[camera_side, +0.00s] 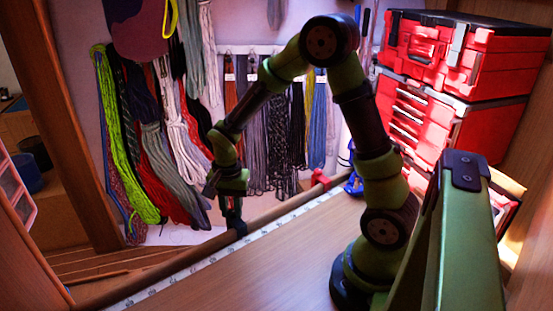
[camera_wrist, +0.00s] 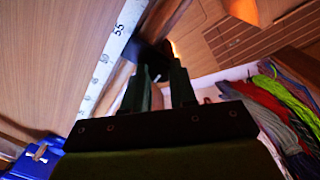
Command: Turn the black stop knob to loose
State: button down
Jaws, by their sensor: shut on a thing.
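The black stop (camera_side: 240,230) sits on the wooden rail (camera_side: 180,257) along the bench's back edge. My gripper (camera_side: 232,218) points straight down onto it from above. In the wrist view, my gripper's two dark fingers (camera_wrist: 160,72) reach the black stop (camera_wrist: 150,55) and are shut on its knob. The fingers and the dark shade hide most of the knob, so its turn cannot be read.
A white measuring strip (camera_side: 190,270) runs along the rail. A red stop (camera_side: 320,178) and a blue tool (camera_side: 354,185) are farther right. Coiled lines (camera_side: 125,145) hang behind the rail. Red toolboxes (camera_side: 463,60) stand at the right. The bench top (camera_side: 265,275) is clear.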

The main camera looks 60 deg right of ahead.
jog(key=shift+n, duration=0.3)
jog(key=n, duration=0.3)
jog(key=shift+n, duration=0.3)
jog(key=n, duration=0.4)
jog(key=shift+n, duration=0.3)
jog(key=n, duration=0.8)
jog(key=shift+r+n, duration=0.1)
jog(key=shift+n, duration=0.2)
jog(key=c, duration=0.9)
grip_release()
